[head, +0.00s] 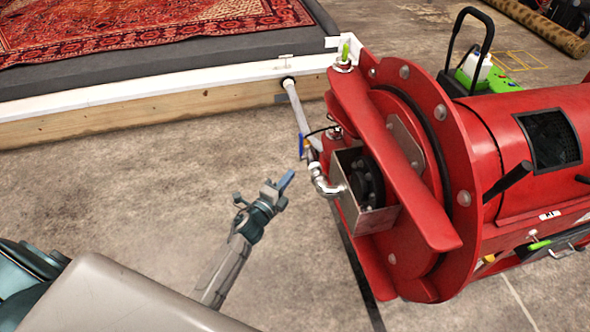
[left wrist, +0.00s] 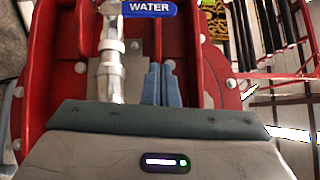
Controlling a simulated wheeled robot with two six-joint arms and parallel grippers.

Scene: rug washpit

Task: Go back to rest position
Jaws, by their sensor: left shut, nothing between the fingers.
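My left gripper (head: 286,181) is in the middle of the head view, with its blue fingers together and empty. It is in the air over the concrete floor, to the left of the red machine (head: 440,190). In the left wrist view its fingers (left wrist: 161,84) are closed side by side, with the machine's red end behind them. A blue valve handle marked WATER (left wrist: 138,9) shows at the top of that view, apart from the fingers. The same valve handle (head: 301,146) is above and right of the gripper in the head view. My right gripper is not in view.
A metal pipe (head: 297,108) runs from the white-topped timber edge (head: 190,99) to the red machine. A patterned rug (head: 140,25) lies beyond that edge. A rolled rug (head: 545,25) and a black-handled green unit (head: 490,75) are at upper right. Bare floor (head: 130,185) lies left of the gripper.

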